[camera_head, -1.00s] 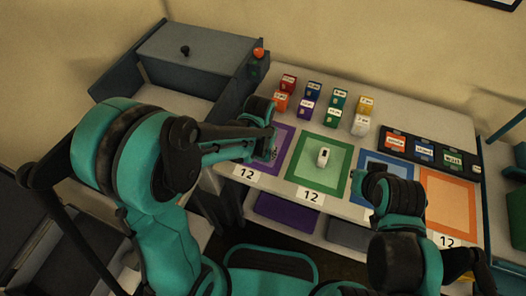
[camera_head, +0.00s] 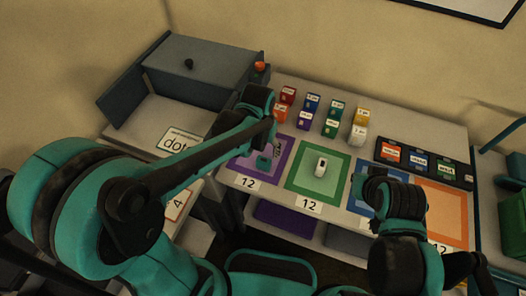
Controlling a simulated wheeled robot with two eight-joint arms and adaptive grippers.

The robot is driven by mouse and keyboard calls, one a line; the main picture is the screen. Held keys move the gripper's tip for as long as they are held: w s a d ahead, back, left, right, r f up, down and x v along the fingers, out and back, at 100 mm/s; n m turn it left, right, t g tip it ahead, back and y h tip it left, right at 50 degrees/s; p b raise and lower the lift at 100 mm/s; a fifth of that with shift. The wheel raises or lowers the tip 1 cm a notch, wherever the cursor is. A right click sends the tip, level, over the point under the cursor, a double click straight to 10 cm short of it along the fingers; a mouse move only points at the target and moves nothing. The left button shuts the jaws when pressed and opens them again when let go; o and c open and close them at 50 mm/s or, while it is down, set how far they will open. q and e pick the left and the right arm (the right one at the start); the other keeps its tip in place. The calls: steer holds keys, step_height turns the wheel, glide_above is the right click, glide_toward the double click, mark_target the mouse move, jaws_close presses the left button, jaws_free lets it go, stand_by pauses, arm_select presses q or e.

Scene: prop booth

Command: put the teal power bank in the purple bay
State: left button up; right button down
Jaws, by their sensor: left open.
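The purple bay (camera_head: 244,167) is a purple-bordered square at the left of the row of bays on the table. A small teal piece (camera_head: 264,162), which looks like the teal power bank, shows inside it. My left gripper (camera_head: 276,150) is at the bay's right part, close to the teal piece, and is open. My forearm crosses the bay's upper part and hides some of it. I cannot tell if gripper and teal piece touch. My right gripper (camera_head: 372,189) is over the blue bay, its fingers not clear.
A white device (camera_head: 320,168) stands in the green bay (camera_head: 301,183). The orange bay (camera_head: 442,207) is at the right. Several small coloured boxes (camera_head: 331,118) stand behind, beside a dark labelled tray (camera_head: 428,163). A grey box (camera_head: 203,68) is at the back left.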

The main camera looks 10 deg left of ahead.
arm_select(q)
steer(key=s+a+r+n+t, duration=0.2)
steer(key=s+a+r+t, duration=0.3)
steer(key=s+a+r, duration=0.3)
steer(key=shift+s+a+r+t, duration=0.4)
steer(key=shift+s+r, duration=0.05)
steer(key=shift+s, duration=0.45)
stand_by(0.7)
